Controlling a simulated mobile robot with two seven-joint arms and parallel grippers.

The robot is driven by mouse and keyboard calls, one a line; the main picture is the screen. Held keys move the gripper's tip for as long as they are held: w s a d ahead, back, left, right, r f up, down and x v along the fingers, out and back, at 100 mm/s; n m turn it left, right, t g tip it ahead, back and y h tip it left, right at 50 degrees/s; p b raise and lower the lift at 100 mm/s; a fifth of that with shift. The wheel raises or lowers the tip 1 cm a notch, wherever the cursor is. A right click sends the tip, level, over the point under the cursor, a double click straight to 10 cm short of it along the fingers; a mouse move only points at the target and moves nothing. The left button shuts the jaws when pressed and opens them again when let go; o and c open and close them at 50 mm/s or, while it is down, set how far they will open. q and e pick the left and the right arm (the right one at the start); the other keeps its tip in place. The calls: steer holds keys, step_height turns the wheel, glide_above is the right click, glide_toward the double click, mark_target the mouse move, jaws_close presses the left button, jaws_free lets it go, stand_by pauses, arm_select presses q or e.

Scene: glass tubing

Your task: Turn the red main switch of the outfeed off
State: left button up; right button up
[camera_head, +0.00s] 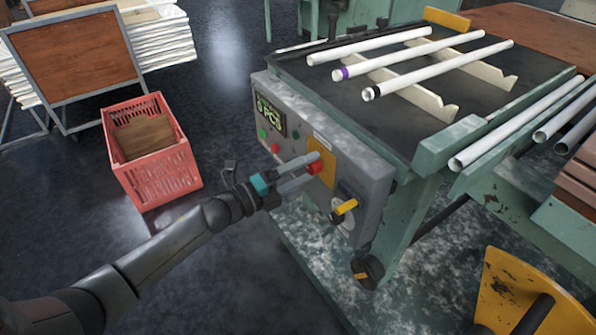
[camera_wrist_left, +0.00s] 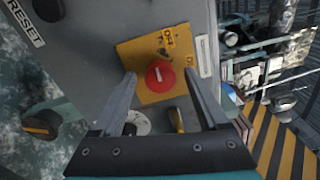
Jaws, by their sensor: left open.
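The outfeed's control panel (camera_head: 372,180) is a grey box on the front of the green table. Its red main switch (camera_head: 314,168) sits on a yellow plate (camera_head: 322,148). In the wrist view the switch (camera_wrist_left: 159,77) is a round red knob with a short white mark, and an OFF label (camera_wrist_left: 167,39) shows on the yellow plate (camera_wrist_left: 140,50). My left gripper (camera_head: 314,170) is open at the panel. In the wrist view its fingertips (camera_wrist_left: 160,80) stand apart, one on each side of the knob. I cannot tell whether they touch it.
Glass tubes (camera_head: 400,62) lie on rails on the table top. A red crate (camera_head: 160,170) stands on the floor at left; the floor between is clear.

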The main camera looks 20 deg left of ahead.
arm_select(q)
steer(key=shift+s+a, duration=0.35)
steer(key=shift+s, duration=0.15)
steer(key=p+v, duration=0.2)
steer(key=v, duration=1.2)
arm_select(e)
steer(key=s+d, duration=0.2)
steer(key=s, duration=0.1)
steer(key=s+d, duration=0.1)
steer(key=shift+s+d+f, duration=0.1)
steer(key=shift+s+f, duration=0.15)
steer(key=shift+f, duration=0.15)
